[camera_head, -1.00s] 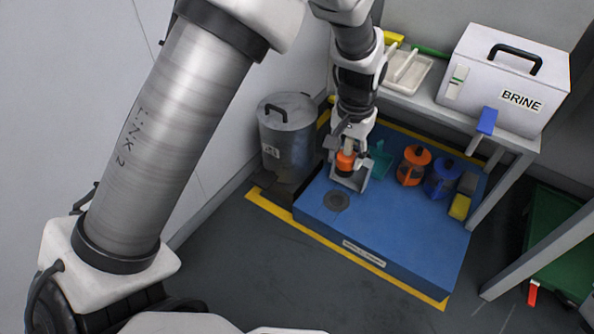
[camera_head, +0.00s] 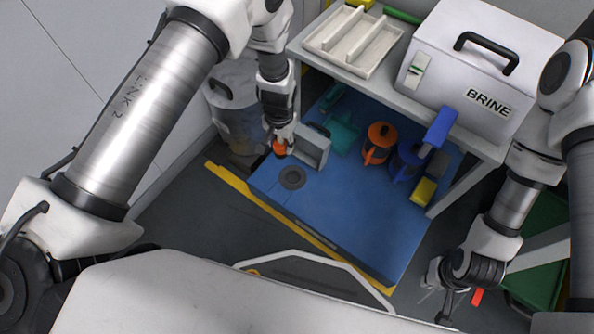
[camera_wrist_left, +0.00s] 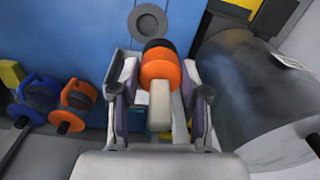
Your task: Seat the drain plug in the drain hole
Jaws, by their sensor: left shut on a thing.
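The drain plug (camera_head: 280,148) is orange with a dark lower end. My left gripper (camera_head: 281,139) is shut on it, and the left wrist view shows its orange body (camera_wrist_left: 160,70) between the two fingers. The drain hole (camera_head: 291,178) is a dark round ring in the blue platform (camera_head: 350,225). In the head view the plug is just behind the hole and apart from it. In the left wrist view the ring (camera_wrist_left: 147,22) lies beyond the plug's dark end. My right gripper (camera_head: 438,288) is at the lower right, empty, its fingers apart.
A grey open box (camera_head: 313,150), a teal item (camera_head: 342,135), an orange reel (camera_head: 378,143) and a blue reel (camera_head: 406,160) stand on the platform. A metal bin (camera_head: 235,110) is at left. A white BRINE box (camera_head: 480,75) and tray (camera_head: 352,40) sit on the bench.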

